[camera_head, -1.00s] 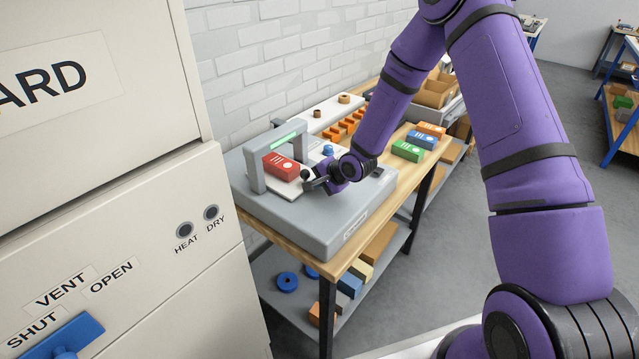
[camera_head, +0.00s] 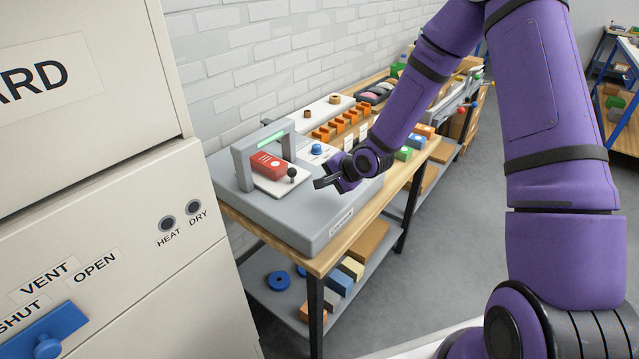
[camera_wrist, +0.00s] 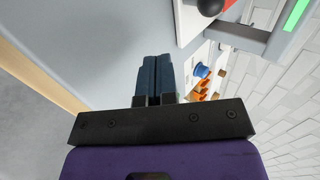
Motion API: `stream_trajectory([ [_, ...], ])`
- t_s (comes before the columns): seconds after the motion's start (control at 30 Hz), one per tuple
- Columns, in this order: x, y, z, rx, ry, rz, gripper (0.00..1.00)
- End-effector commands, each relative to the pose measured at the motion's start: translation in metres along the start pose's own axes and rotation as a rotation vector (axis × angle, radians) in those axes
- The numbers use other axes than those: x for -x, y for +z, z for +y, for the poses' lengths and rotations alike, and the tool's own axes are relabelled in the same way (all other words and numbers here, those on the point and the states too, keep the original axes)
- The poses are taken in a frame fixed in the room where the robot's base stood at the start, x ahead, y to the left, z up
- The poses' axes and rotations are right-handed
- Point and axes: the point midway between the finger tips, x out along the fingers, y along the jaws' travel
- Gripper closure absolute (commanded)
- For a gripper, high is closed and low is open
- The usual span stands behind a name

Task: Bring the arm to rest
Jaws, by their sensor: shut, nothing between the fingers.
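My purple arm (camera_head: 410,95) reaches from the right side of the head view down toward the grey machine on the bench. My gripper (camera_head: 318,184) is dark, just right of the black knob, above the machine's grey top, and apart from the knob. In the wrist view my gripper (camera_wrist: 157,60) shows its two fingers together with nothing between them. A red box (camera_head: 268,166) with white marks lies on the white plate (camera_head: 283,185) under the machine's grey arch (camera_head: 243,165). The arch carries a lit green strip.
The grey machine (camera_head: 290,228) stands on a wooden bench (camera_head: 330,258) against a white brick wall. Orange blocks (camera_head: 340,124) and a blue knob (camera_head: 316,149) are behind my gripper. A beige cabinet (camera_head: 120,220) with a blue handle (camera_head: 46,347) stands at left. Open floor lies right of the bench.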

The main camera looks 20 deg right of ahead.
Motion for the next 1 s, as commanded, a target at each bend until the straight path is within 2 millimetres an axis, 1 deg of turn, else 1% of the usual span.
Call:
stream_trajectory([
  [0.03,0.009,-0.001,0.0,-0.001,-0.001,0.003,1.0],
  [0.1,0.019,-0.001,0.0,-0.001,-0.002,0.003,1.0],
  [0.2,0.029,0.0,0.0,-0.001,-0.001,0.001,1.0],
  [0.3,0.035,-0.001,0.0,0.0,-0.001,0.002,1.0],
  [0.57,0.043,-0.001,-0.002,0.021,0.011,0.009,1.0],
  [0.67,0.056,-0.004,-0.008,0.078,0.043,0.034,1.0],
  [0.77,0.077,-0.008,-0.016,0.168,0.097,0.073,1.0],
  [1.0,0.14,-0.013,-0.037,0.384,0.247,0.161,1.0],
])
